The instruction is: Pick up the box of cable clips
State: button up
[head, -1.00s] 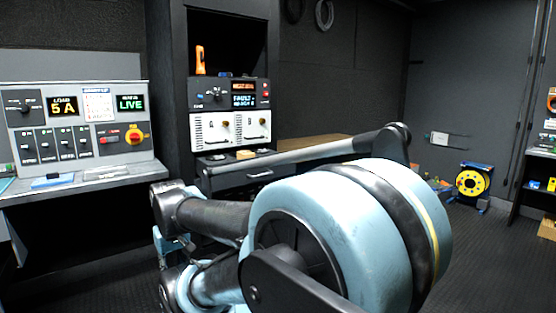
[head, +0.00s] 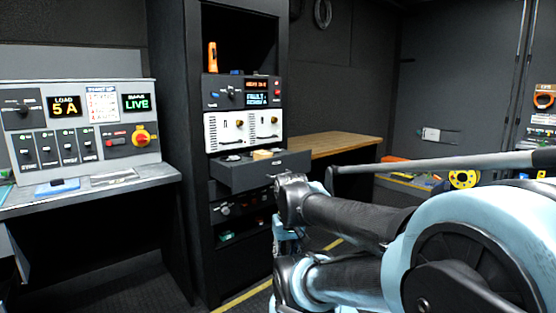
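A small tan block-like item (head: 264,155) shows in the open drawer (head: 262,175) of the black rack in the head view. It may be the box of cable clips, but it is too small to read any label. Small dark and pale items (head: 233,158) lie to its left in the drawer. My arm reaches in from the right, with its pale blue and black links in front of the rack's right side. I cannot make out my gripper's fingers in this view.
A control desk (head: 140,176) with a lit panel (head: 85,125) stands left of the rack (head: 190,215). An orange item (head: 212,56) stands on top of the rack's equipment. A wooden worktop (head: 340,143) is to the right, and a yellow cable reel (head: 464,179) lies beyond my arm.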

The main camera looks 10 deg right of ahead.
aim_at(262, 154)
jog(key=z, duration=0.2)
jog(key=k, duration=0.4)
jog(key=z, duration=0.55)
jog(key=k, duration=0.9)
jog(key=z, duration=0.6)
jog(key=i, duration=1.55)
jog(key=u, duration=0.6)
